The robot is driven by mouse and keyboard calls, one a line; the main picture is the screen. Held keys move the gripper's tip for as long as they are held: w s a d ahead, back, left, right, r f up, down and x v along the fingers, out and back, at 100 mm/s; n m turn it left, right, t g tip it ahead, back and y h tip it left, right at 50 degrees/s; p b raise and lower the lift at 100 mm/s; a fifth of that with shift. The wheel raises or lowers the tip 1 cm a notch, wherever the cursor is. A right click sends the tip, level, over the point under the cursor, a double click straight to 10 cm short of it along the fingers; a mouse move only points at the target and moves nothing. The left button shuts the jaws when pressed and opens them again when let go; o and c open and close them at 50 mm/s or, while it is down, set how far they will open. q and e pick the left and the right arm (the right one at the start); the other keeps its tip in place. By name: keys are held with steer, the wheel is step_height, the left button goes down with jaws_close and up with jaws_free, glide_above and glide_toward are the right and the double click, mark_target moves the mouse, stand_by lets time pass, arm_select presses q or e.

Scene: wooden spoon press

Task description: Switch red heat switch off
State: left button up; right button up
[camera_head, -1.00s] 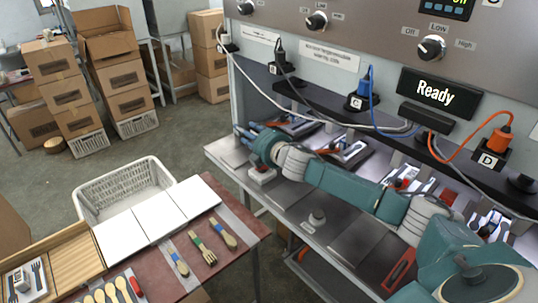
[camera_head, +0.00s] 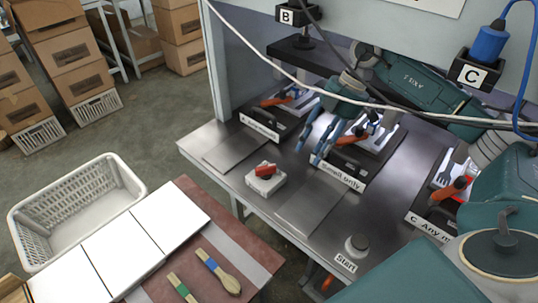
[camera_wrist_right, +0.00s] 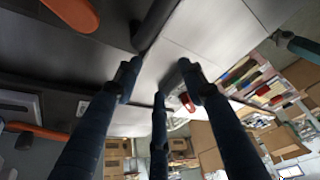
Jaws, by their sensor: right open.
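The red heat switch (camera_head: 265,168) is a red rocker on top of a small white box (camera_head: 265,184), near the front edge of the grey metal bench in the head view. A small red part, probably this switch, also shows between the fingers in the right wrist view (camera_wrist_right: 187,102). My right gripper (camera_head: 322,142) is open and empty, with its blue fingers pointing down. It is above the bench, to the right of the switch and apart from it. Whether the rocker is on or off cannot be told.
A round Start button (camera_head: 356,246) is at the front right. White and black cables cross above. A white basket (camera_head: 75,212) and a table with spoons (camera_head: 218,272) stand at the left.

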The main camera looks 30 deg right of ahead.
mark_target(269, 164)
steer(key=a+p, duration=0.1)
steer(key=a, duration=0.3)
steer(key=w+a+p, duration=0.1)
steer(key=a, duration=0.2)
steer(key=w+a+p, duration=0.1)
steer(key=a, duration=0.3)
steer(key=shift+w+a+r, duration=0.1)
steer(key=shift+a, duration=0.25)
steer(key=shift+a+f, duration=0.15)
steer(key=shift+f, duration=0.5)
jaws_close()
